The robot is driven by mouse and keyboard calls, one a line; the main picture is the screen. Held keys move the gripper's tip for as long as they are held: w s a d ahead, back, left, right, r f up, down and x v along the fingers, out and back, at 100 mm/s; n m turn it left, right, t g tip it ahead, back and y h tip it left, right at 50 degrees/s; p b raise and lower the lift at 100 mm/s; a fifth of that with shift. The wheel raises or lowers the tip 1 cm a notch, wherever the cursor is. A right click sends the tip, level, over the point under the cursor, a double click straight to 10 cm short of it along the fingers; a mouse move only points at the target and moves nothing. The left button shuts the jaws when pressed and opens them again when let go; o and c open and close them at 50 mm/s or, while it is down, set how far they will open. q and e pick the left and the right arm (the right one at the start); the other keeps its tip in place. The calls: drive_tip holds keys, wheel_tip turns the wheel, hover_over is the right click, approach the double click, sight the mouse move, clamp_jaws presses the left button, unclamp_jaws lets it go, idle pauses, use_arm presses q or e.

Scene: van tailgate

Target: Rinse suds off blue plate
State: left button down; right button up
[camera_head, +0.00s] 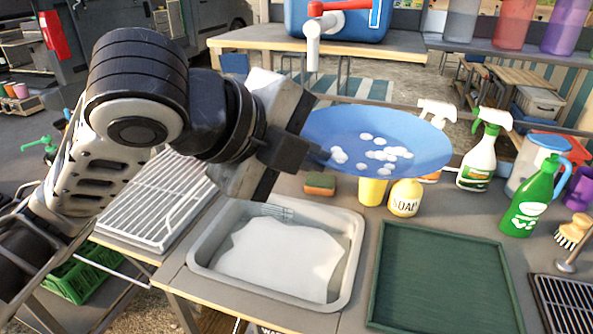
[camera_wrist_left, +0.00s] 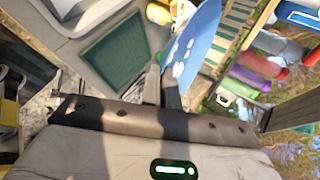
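The blue plate (camera_head: 415,138) is held in the air, tilted, with several white suds patches on its face. My left gripper (camera_head: 318,156) is shut on the plate's left edge. In the left wrist view the plate (camera_wrist_left: 190,45) reaches out from the fingers (camera_wrist_left: 163,92), with suds on it. A water container (camera_head: 350,24), blue with a red-handled tap (camera_head: 313,45), stands on a shelf above and behind the plate. No water stream shows at the tap. A grey wash basin (camera_head: 350,270) with whitish contents is below. My right gripper is not in view.
A wire drying rack (camera_head: 160,195) is left of the basin and a green tray (camera_head: 440,280) is right of it. A sponge (camera_head: 320,183), a soap bottle (camera_head: 405,197), a spray bottle (camera_head: 482,150) and a green bottle (camera_head: 530,200) stand behind. A brush (camera_head: 573,232) is at right.

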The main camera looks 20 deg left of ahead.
use_arm(q)
drive_tip(key=w+a+p, duration=0.4)
drive_tip(key=w+a, duration=0.4)
drive_tip(key=a, duration=0.1)
drive_tip(key=shift+w+f+m+p, duration=0.25)
drive_tip(key=shift+f+m+p, duration=0.05)
drive_tip(key=shift+f, duration=0.05)
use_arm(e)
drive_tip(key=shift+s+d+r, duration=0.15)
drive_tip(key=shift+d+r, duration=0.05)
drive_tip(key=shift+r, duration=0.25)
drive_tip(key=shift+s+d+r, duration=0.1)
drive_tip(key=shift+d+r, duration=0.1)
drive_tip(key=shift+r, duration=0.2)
